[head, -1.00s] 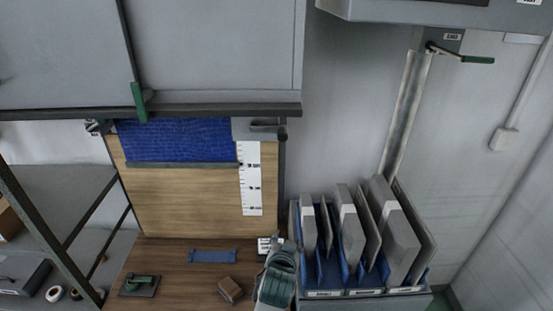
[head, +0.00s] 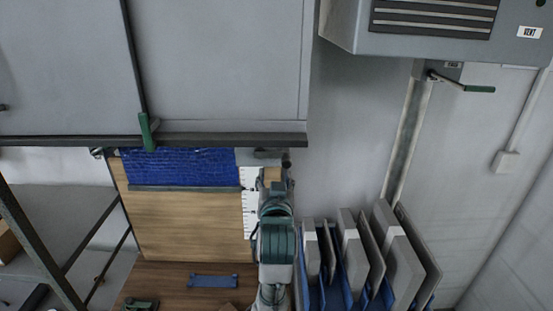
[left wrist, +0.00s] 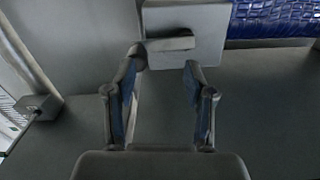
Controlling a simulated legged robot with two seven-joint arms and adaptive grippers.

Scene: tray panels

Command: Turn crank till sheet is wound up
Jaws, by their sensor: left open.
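The blue sheet (head: 180,168) hangs below the grey cabinet, in front of a wooden board, with a dark bar along its lower edge. A white scale strip (head: 249,222) runs down beside it. A grey crank (head: 268,154) sits at the sheet's right end. In the left wrist view, the crank's grey handle (left wrist: 170,44) lies across a grey plate (left wrist: 205,22), with the blue sheet (left wrist: 272,18) to its right. My left gripper (head: 273,178) is just below the crank, open and empty. Its fingertips (left wrist: 163,66) are near the handle; contact cannot be told. My right gripper is out of view.
A blue rack (head: 340,290) of grey panels stands right of my left arm. A green handle (head: 147,130) hangs at the cabinet's front. A blue strip (head: 214,281) lies on the wooden bench (head: 175,280).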

